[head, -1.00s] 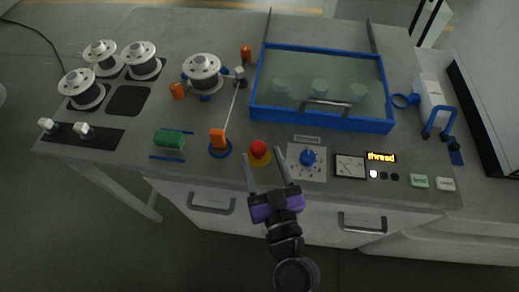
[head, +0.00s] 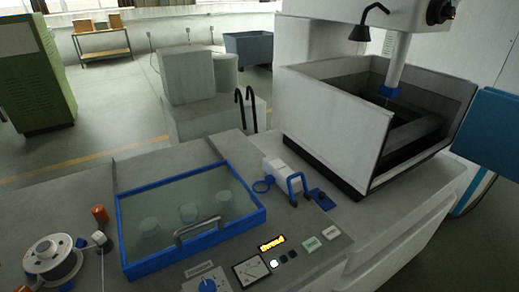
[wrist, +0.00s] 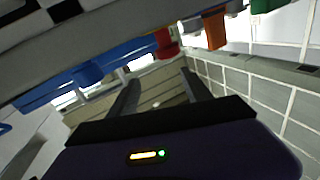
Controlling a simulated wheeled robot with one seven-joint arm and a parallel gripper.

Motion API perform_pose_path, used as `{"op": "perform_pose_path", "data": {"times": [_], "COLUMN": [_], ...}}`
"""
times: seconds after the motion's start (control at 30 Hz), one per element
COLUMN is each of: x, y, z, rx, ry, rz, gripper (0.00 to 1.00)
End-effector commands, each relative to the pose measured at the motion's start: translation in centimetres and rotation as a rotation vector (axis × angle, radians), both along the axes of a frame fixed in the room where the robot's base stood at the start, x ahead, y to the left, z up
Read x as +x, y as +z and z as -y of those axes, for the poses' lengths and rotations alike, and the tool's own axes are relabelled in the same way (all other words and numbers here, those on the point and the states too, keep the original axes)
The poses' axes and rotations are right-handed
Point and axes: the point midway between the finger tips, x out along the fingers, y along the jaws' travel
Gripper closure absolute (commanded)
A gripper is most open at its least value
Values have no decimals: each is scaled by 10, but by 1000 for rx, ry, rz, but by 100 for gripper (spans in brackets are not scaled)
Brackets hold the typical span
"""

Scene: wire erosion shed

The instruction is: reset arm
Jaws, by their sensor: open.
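My gripper (wrist: 161,88) shows in the wrist view, with its two dark fingers apart and nothing between them. My arm and gripper are out of the head view. In the wrist view the bench's control side lies along the top, tilted. A red button (wrist: 165,44), an orange piece (wrist: 214,30) and a green piece (wrist: 262,5) show there, apart from the fingers.
In the head view a blue-framed glass lid (head: 262,213) with a handle lies on the bench. A dial (head: 208,286), a meter (head: 251,270) and a lit display (head: 271,243) sit in front. A spool (head: 53,260) stands left. A machine tank (head: 330,128) rises at right.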

Motion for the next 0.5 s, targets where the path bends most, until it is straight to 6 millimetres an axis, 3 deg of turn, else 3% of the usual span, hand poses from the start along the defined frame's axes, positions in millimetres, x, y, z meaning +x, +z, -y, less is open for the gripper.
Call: {"op": "perform_pose_path", "data": {"times": [0.27, 0.5], "x": [-7, -44], "y": [2, 1], "z": [94, 201], "rx": [52, 44], "ry": [-218, -435], "rz": [-51, -72], "gripper": [42, 42]}}
